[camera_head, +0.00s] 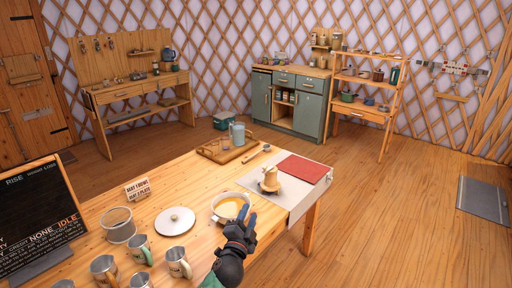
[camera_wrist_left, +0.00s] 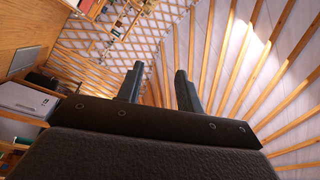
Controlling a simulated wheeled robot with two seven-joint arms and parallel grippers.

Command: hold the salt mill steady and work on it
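A tan, rounded wooden object (camera_head: 269,179), which looks like the salt mill, stands upright on the pale cloth (camera_head: 290,196) near the table's right end. Its details are too small to tell. The mill does not show in that view.
Several metal mugs (camera_head: 178,262), a white lid (camera_head: 175,221) and a sieve (camera_head: 118,225) crowd the table's near left. A red mat (camera_head: 303,168) lies behind the mill. A tray (camera_head: 228,149) with a jug (camera_head: 237,134) stands farther back.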

